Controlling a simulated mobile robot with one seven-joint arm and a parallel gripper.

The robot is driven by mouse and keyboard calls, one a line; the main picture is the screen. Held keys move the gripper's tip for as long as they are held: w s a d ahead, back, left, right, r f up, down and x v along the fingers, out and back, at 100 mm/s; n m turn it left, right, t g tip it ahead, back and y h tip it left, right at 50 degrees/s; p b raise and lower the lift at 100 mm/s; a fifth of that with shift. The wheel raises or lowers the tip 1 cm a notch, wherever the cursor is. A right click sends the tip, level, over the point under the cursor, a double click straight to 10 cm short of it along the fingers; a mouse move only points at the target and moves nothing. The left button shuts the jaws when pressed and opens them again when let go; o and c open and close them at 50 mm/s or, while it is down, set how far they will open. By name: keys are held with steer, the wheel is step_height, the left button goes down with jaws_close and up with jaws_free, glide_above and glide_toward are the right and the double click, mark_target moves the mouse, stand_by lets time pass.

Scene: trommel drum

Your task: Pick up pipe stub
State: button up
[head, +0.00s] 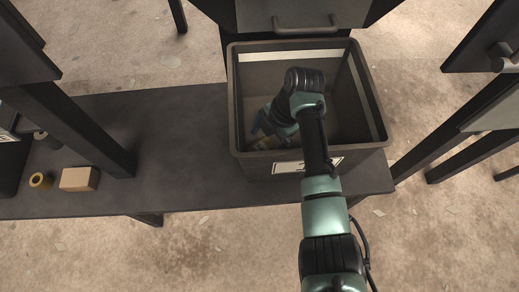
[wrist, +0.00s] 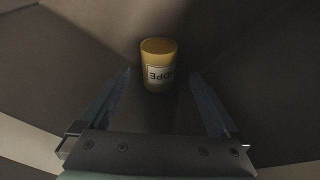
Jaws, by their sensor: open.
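A yellow cylinder (wrist: 160,64) with a pale label, its letters upside down, shows in the wrist view; I take it to be the pipe stub. It appears upright in that picture, in the dark bin. My gripper (wrist: 161,76) is open, with one blue finger to each side of the cylinder and a gap on both sides. In the head view my gripper (head: 260,128) is low inside the bin (head: 236,110), at its left front part.
The bin's walls rise around my gripper; it stands on the right of a dark table (head: 175,130). A yellow ring-shaped piece (head: 41,181) and a cardboard-coloured block (head: 79,179) lie at the table's left. The table's middle is clear. A handled panel (head: 303,18) stands behind the bin.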

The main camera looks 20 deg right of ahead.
mark_target(262, 147)
steer(key=b+x, duration=0.1)
steer(key=x, duration=0.2)
steer(key=shift+a+f, duration=0.2)
steer(key=shift+f, duration=0.15)
steer(key=shift+r, duration=0.1)
steer(key=c, duration=1.4)
steer(key=shift+c, duration=0.2)
steer(key=shift+r, duration=0.15)
